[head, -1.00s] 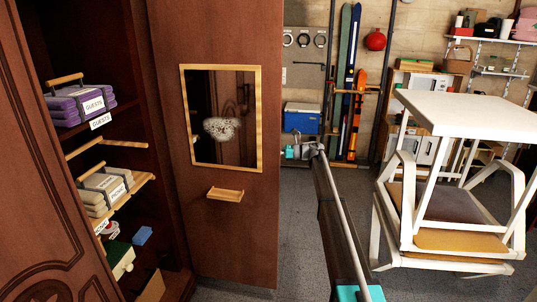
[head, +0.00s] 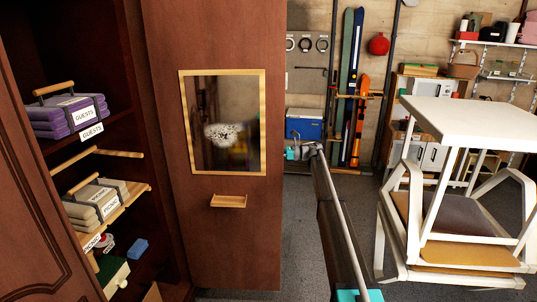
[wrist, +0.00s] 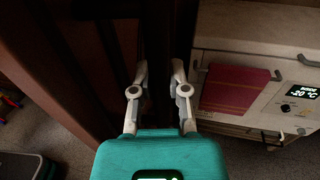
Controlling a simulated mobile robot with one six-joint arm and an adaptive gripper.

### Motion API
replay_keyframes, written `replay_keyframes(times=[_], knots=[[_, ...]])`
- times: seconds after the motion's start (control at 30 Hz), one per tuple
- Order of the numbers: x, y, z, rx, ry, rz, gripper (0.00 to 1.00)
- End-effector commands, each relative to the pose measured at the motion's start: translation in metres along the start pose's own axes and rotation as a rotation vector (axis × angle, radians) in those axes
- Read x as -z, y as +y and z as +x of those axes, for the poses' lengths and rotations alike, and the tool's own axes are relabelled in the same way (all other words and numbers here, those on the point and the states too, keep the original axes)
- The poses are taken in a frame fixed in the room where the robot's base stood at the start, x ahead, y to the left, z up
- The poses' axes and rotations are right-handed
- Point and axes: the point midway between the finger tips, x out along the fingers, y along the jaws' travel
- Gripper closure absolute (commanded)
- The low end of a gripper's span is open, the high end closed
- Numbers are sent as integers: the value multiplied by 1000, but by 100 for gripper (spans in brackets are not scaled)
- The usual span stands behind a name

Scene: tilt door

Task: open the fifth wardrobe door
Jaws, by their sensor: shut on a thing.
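The brown wardrobe door (head: 225,245) stands open, its inner face towards the head camera, with a wood-framed mirror and a small wooden ledge on it. My gripper (head: 293,150) is at the door's right edge, partly hidden behind it. In the wrist view my gripper (wrist: 158,75) has a finger on each side of a dark upright strip, which looks like the door's edge or handle; the exact contact is hard to see. I take it as shut on the door.
The open wardrobe shelves at left hold purple linens (head: 68,117) and grey linens (head: 98,200). Stacked white furniture (head: 465,110) stands at right. A blue cooler (head: 303,123) and skis are at the back. A white appliance with a red towel (wrist: 235,90) shows in the wrist view. Floor between is clear.

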Motion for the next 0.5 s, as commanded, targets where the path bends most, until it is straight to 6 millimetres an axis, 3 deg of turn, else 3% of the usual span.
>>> replay_keyframes(times=[0.07, 0.1, 0.3, 0.5], knots=[[0, 1, 2, -1, 0, 0, 100], [0, 1, -1, 1, 0, 0, 78], [0, 0, -9, 10, -1, 0, 43], [0, 0, -11, 12, -1, 0, 43]])
